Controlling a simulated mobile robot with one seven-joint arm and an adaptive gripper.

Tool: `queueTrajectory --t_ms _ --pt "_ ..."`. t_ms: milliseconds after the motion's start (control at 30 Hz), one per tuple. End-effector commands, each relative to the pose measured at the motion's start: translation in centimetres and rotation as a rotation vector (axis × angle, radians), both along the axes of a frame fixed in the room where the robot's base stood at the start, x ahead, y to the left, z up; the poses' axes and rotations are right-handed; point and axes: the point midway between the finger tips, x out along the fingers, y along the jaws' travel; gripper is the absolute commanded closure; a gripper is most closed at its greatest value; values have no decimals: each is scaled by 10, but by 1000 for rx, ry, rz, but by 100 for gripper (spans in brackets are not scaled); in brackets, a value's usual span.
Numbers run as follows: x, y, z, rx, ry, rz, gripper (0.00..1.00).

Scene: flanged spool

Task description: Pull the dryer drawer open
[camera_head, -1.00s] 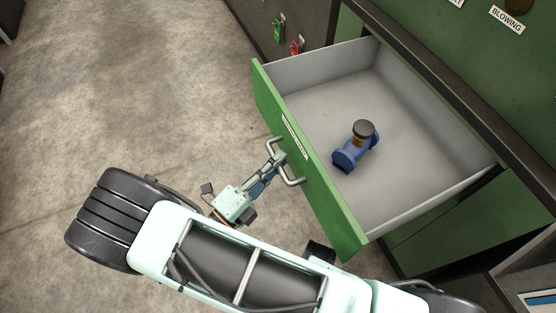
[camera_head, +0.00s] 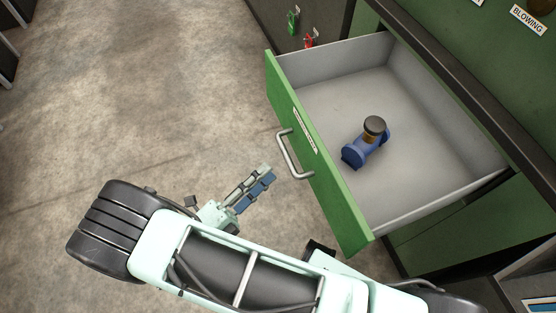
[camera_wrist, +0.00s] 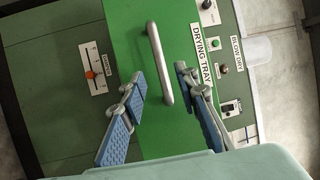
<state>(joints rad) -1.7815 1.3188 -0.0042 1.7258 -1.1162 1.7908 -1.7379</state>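The dryer drawer (camera_head: 318,155) has a green front and a grey tray, and it stands pulled well out of the green cabinet. Its front bears a label reading DRYING TRAY (camera_wrist: 207,54). The metal bar handle (camera_head: 293,155) is on the front and also shows in the wrist view (camera_wrist: 159,62). My gripper (camera_head: 264,174) is off the handle, with a visible gap between fingertips and bar. In the wrist view its two blue-padded fingers are spread apart, empty, and pointed toward the drawer front.
A blue flanged spool with a dark cap (camera_head: 366,142) lies inside the drawer. The concrete floor (camera_head: 150,90) left of the drawer is clear.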

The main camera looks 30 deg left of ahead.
Motion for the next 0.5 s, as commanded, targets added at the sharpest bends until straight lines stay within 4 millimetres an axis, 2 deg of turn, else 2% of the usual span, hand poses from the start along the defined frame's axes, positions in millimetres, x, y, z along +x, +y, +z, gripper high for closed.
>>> queueTrajectory --t_ms 100,200,500 --pt "-20 6 -4 1 1 2 71" --pt "-31 9 -6 1 0 1 71" --pt "-40 11 -7 0 -1 -1 71"
